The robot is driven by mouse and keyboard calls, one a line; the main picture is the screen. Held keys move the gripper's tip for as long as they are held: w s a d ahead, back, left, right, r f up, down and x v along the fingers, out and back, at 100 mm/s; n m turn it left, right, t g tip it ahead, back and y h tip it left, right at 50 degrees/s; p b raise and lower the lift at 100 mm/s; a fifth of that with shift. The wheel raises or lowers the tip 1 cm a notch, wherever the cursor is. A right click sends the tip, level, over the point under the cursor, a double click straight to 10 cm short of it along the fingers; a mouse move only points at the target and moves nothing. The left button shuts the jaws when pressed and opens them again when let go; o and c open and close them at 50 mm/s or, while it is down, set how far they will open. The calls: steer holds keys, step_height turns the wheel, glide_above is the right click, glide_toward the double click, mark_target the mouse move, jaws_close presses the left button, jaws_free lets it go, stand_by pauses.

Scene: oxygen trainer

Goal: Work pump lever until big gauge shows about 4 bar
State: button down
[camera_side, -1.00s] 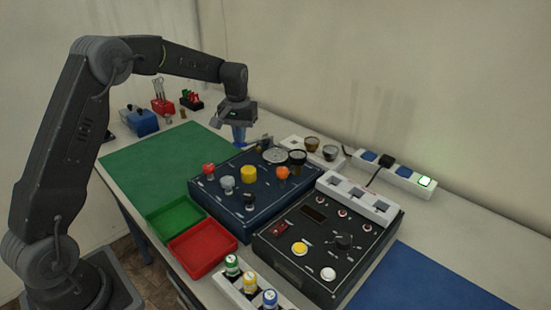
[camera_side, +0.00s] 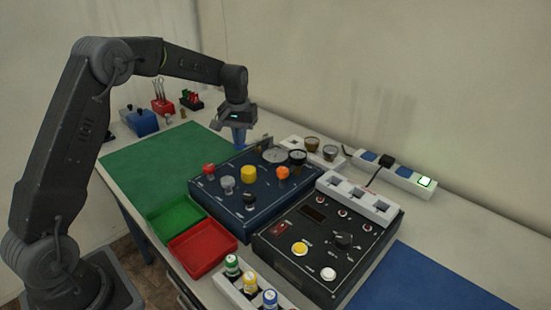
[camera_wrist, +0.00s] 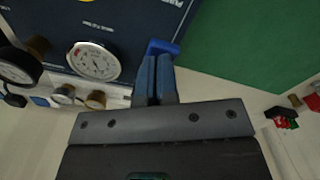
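The big gauge (camera_side: 274,156) is a round white dial at the back of the dark blue panel (camera_side: 229,209). It also shows in the wrist view (camera_wrist: 95,61) with a thin reddish needle, but the numbers are too small to read. My gripper (camera_side: 239,138) points down at the panel's back left edge, left of the big gauge. In the wrist view my blue fingers (camera_wrist: 156,78) are close together. A brighter blue bar (camera_wrist: 163,47) lies at their tips; I cannot tell whether it is the pump lever's grip or whether my fingers touch it.
A black-rimmed smaller gauge (camera_side: 297,157) stands right of the big one. Yellow (camera_side: 248,174), red (camera_side: 208,170) and orange (camera_side: 282,173) knobs rise from the panel. A green mat (camera_side: 153,168) lies left. A black control box (camera_side: 326,242) stands at the right.

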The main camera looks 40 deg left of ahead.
steer(key=shift+f, duration=1.35)
steer(key=shift+r, duration=2)
steer(key=shift+f, duration=1.2)
steer(key=shift+r, duration=0.1)
steer(key=shift+r, duration=1.1)
